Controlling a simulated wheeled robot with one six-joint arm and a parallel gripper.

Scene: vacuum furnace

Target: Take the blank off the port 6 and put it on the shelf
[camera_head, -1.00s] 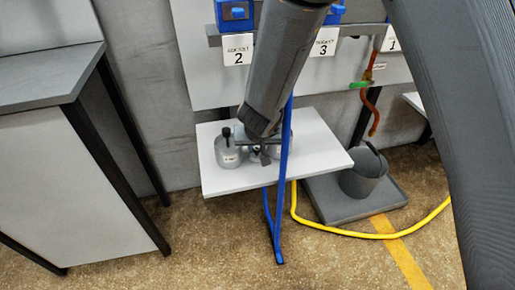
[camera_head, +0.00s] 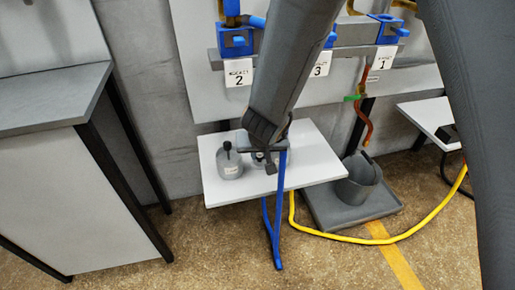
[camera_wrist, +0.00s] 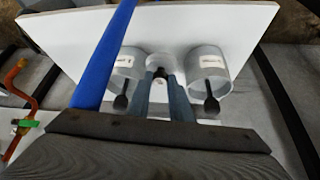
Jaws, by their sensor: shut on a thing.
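My gripper (camera_wrist: 160,78) is shut over the white shelf (camera_wrist: 245,20), with a small dark piece between its fingertips. Two grey labelled canisters with black knobs stand on the shelf, one left (camera_wrist: 126,64) and one right (camera_wrist: 208,64) of the fingers in the wrist view. In the head view my gripper (camera_head: 264,160) is low over the shelf (camera_head: 310,170), beside a grey canister (camera_head: 230,168). I cannot make out port 6.
A blue hose or bar (camera_head: 280,190) runs down close beside my gripper. Socket signs 2 (camera_head: 238,74), 3 (camera_head: 319,65) and 1 (camera_head: 383,57) are on the wall rail. A grey bucket (camera_head: 357,188) stands in a tray right of the shelf. A grey bench (camera_head: 50,100) is at left.

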